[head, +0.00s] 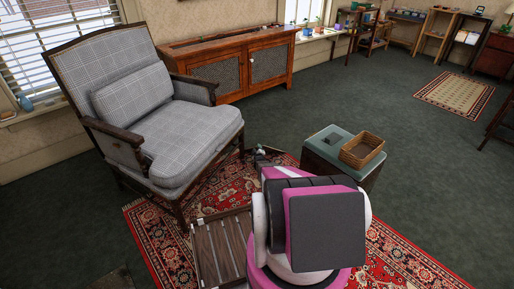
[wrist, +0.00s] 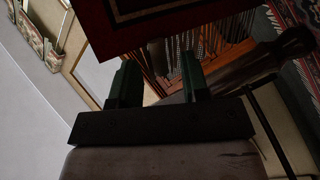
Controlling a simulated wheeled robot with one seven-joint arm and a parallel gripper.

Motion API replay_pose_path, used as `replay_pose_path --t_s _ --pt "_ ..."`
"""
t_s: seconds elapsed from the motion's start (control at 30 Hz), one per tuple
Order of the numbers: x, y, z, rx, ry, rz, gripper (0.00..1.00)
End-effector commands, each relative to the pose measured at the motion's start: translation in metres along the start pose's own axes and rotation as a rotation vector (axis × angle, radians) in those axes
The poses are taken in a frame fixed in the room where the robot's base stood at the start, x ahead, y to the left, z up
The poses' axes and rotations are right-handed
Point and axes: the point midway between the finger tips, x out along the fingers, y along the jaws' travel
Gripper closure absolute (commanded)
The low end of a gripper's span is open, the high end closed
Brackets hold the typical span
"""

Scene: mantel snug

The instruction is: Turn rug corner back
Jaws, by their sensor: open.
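The red patterned rug (head: 160,245) lies on the dark green carpet under and in front of the grey checked armchair. My arm covers its middle, and I see no clearly raised corner in the head view. In the wrist view my gripper (wrist: 155,85) is open, its two dark green fingers apart with nothing visibly held. A dark red piece with a pale border line (wrist: 150,12) crosses the top of that view just past the fingertips; I cannot tell whether it is part of the rug. Patterned red rug also shows at the upper right (wrist: 312,75). My fingertips are not clear in the head view.
The armchair (head: 185,130) stands on the rug's far left part. A slatted wooden piece (head: 222,248) is left of my arm. A green-topped box (head: 325,146) with a wicker basket (head: 362,151) stands to the right. Open carpet lies beyond, with a beige rug (head: 455,95).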

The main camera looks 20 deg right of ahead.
Motion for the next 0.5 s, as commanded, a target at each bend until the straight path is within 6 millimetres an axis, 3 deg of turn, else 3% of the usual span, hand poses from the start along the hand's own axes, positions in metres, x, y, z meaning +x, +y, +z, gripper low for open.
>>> replay_pose_path --t_s 0.3,0.37,0.43,0.5 --pt "0.0017 0.0 -0.0002 0.0 -0.001 0.0 0.58" --pt "0.0017 0.0 -0.0003 0.0 -0.001 0.0 0.74" --pt "0.0017 0.0 -0.0003 0.0 -0.001 0.0 0.97" --pt "0.0017 -0.0001 -0.0002 0.0 -0.001 0.0 1.0"
